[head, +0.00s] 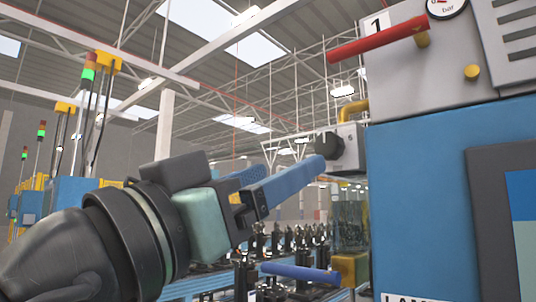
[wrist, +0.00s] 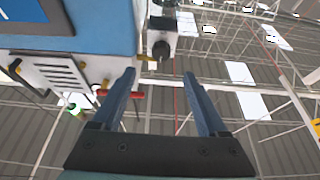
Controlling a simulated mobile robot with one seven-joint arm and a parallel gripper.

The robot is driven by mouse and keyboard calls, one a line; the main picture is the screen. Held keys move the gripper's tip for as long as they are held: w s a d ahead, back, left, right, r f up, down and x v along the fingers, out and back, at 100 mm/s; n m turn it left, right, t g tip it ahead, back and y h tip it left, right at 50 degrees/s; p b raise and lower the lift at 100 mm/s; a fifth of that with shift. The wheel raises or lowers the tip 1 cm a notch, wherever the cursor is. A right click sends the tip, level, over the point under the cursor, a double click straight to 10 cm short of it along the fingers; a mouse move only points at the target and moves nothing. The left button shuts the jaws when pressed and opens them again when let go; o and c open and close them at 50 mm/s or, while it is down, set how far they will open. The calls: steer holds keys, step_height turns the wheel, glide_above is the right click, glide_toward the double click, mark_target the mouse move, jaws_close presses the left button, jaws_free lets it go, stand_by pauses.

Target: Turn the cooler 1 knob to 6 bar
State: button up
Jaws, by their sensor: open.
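The dark round knob (head: 328,147) sits on the front of a small light grey block (head: 350,140) at the left side of the blue unit marked 1. In the wrist view the knob (wrist: 161,50) lies beyond my fingertips, roughly midway between them. My gripper (head: 320,164) has long blue fingers pointing up and right at the knob. In the wrist view the two fingers of my gripper (wrist: 159,75) are spread apart with nothing between them. The fingertips look close to the knob; I cannot tell any contact. The knob's pointer and scale are too small to read.
A red lever (head: 378,40) and a pressure gauge (head: 446,5) are on the grey upper panel. A clear bowl (head: 350,225) hangs below the knob's block. A blue lever (head: 300,272) with a brass valve (head: 349,268) sticks out lower down. Open space lies left of the unit.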

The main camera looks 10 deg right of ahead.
mark_target(325, 148)
steer(key=p+x, duration=0.2)
steer(key=x, duration=0.3)
steer(key=p+x, duration=0.3)
steer(key=x, duration=0.2)
steer(key=shift+r, duration=0.25)
steer(key=shift+w+d+r, duration=0.1)
steer(key=shift+w+d, duration=0.4)
jaws_close()
